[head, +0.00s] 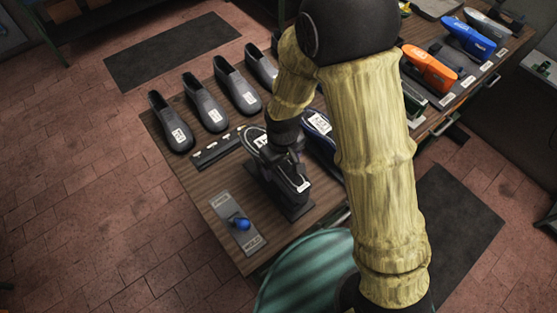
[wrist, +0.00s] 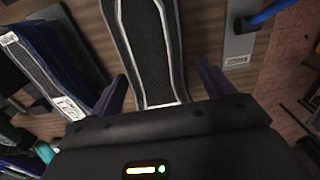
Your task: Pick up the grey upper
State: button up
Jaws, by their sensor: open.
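The grey upper (wrist: 147,45) is a long dark piece with a pale edge, and it runs up the middle of the wrist view. Its near end lies between the fingers of my gripper (wrist: 162,84), which is open. Purple fingers stand on either side of it, apart from it. In the head view my gripper (head: 285,160) is low over the table, and my arm and hand hide much of what is below. Whether the fingers reach down beside the upper I cannot tell.
A blue piece with labels (wrist: 50,60) lies left of the upper in the wrist view. A plate with a blue lever (head: 238,222) sits near the table's (head: 185,178) left front edge. Several dark shoe forms (head: 204,103) line the back. Orange (head: 428,68) and blue (head: 467,38) shoes stand right.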

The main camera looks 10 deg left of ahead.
jog(key=shift+f, duration=1)
jog(key=c, duration=1.2)
jog(key=shift+o, duration=0.2)
jog(key=shift+r, duration=0.1)
notch_tip(320, 180, up, 10)
jog(key=shift+f+b, duration=0.1)
jog(key=shift+b, duration=1)
